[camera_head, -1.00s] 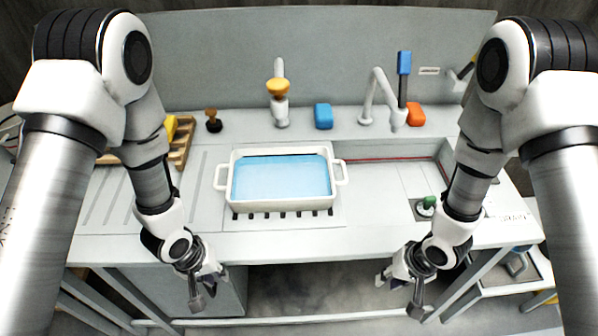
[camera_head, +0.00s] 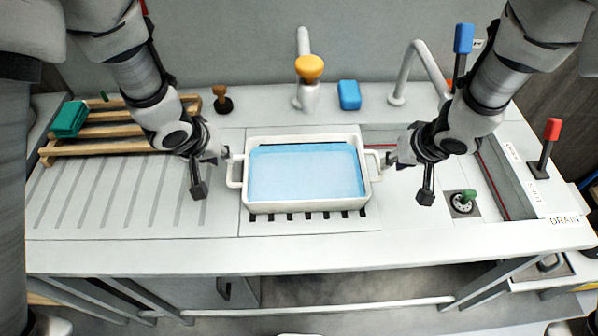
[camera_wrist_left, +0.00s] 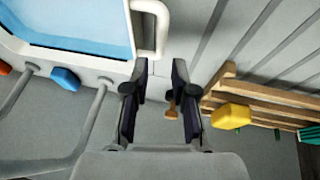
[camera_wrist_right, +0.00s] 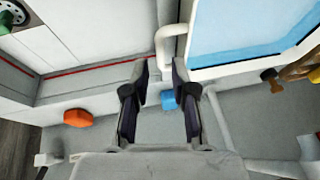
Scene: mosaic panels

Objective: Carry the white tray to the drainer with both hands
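The white tray (camera_head: 305,206) stands level on a slotted plate at the middle of the counter. Its inside shows flat light blue. It has a loop handle at each short side, the left handle (camera_head: 232,171) and the right handle (camera_head: 384,163). My left gripper (camera_head: 222,157) is open beside the left handle; in the left wrist view the handle (camera_wrist_left: 163,28) lies just ahead of the fingertips (camera_wrist_left: 160,66). My right gripper (camera_head: 388,160) is open at the right handle; in the right wrist view that handle (camera_wrist_right: 160,45) is just ahead of the fingertips (camera_wrist_right: 160,68). Neither grips it.
A grooved counter panel (camera_head: 105,200) lies left of the tray, clear in front of a wooden rack (camera_head: 110,146). A recessed basin is at the right, with a "DRAIN" label (camera_head: 564,220) near it. A green-knobbed fitting (camera_head: 463,203), taps and a blue block (camera_head: 349,95) stand around.

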